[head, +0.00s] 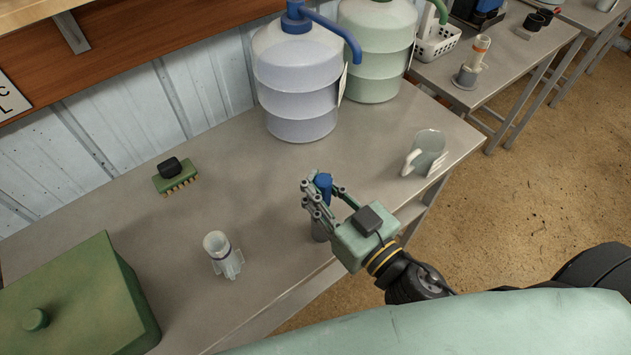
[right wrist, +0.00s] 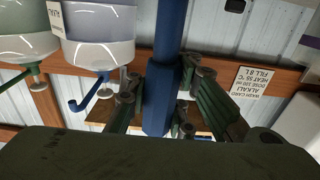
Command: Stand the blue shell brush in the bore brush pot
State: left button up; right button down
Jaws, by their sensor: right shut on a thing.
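My right gripper (head: 322,193) is shut on the blue shell brush (head: 323,181), above or at the table near its front edge. In the right wrist view the blue shaft of the brush (right wrist: 161,92) runs between the fingers. A grey cylindrical part shows below the fingers in the head view; I cannot tell whether it touches the table. My left gripper is not in view.
A green lidded box (head: 75,300) stands at lower left and a green scrubbing brush (head: 176,176) lies behind. Large ribbed jugs (head: 297,80) stand at the back. A pale jug-like vessel (head: 427,152) is near the right end. The tabletop between pot and gripper is clear.

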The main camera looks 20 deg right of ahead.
jog(key=c, duration=1.5)
grip_release()
jog(key=shift+o, duration=0.2)
jog(key=shift+o, duration=1.3)
